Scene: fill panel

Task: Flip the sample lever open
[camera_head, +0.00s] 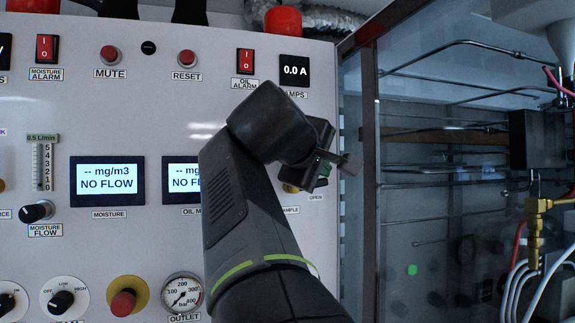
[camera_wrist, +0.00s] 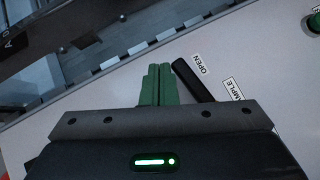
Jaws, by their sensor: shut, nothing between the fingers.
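The sample lever (camera_wrist: 192,80) shows in the wrist view as a black handle. It slants up and left, and its lower end is hidden behind my gripper body. The OPEN label (camera_wrist: 200,64) is just right of the lever, and the partly hidden SAMPLE label (camera_wrist: 235,90) is further right. My gripper (camera_wrist: 159,70) has its green fingers together and empty. The fingers are just left of the lever's free end; I cannot tell whether they touch it. In the head view my gripper (camera_head: 350,164) is at the panel's right side and the lever is mostly hidden behind it.
The white panel (camera_head: 120,240) carries several knobs, switches and displays. An OUTLET gauge (camera_head: 182,294) is low, left of my arm. Right of the panel edge is a framed bay with pipes and a brass fitting (camera_head: 534,225).

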